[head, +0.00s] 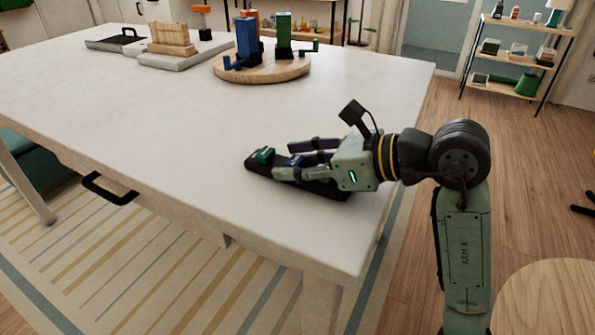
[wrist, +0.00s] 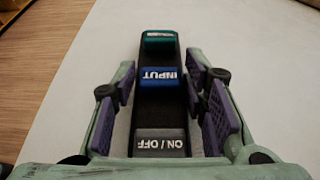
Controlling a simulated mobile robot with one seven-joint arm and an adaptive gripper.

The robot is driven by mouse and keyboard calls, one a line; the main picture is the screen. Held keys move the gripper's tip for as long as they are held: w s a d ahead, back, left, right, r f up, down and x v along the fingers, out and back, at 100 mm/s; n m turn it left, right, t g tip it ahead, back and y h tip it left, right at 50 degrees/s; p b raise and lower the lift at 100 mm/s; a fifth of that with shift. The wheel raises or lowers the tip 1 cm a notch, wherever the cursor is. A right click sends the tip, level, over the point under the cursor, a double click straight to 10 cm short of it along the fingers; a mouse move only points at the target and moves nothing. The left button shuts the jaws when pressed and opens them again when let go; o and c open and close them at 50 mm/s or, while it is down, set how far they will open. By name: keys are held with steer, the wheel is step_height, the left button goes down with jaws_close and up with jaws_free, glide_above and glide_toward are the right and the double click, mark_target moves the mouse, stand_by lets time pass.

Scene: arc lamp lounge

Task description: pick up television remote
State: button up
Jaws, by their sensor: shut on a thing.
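The television remote (head: 259,167) is a long black bar with raised coloured buttons. It lies on or just above the white table near its front right corner; I cannot tell which. In the wrist view the remote (wrist: 161,105) runs lengthwise between the fingers, with a green button at the far end, a blue INPUT button in the middle and a grey ON / OFF button nearest me. My gripper (head: 301,157) reaches in from the right and is shut on the remote's sides. The gripper's purple pads (wrist: 166,100) flank it on both sides. The near end is partly hidden by my gripper.
The white table (head: 150,110) is clear around the remote and to its left. A round wooden board (head: 262,75) with blue and green objects stands farther back. A wooden block piece (head: 171,38) is at the back left. A shelf (head: 515,60) stands beyond the table.

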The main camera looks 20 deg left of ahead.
steer(key=c, duration=0.4)
steer(key=shift+r, duration=0.1)
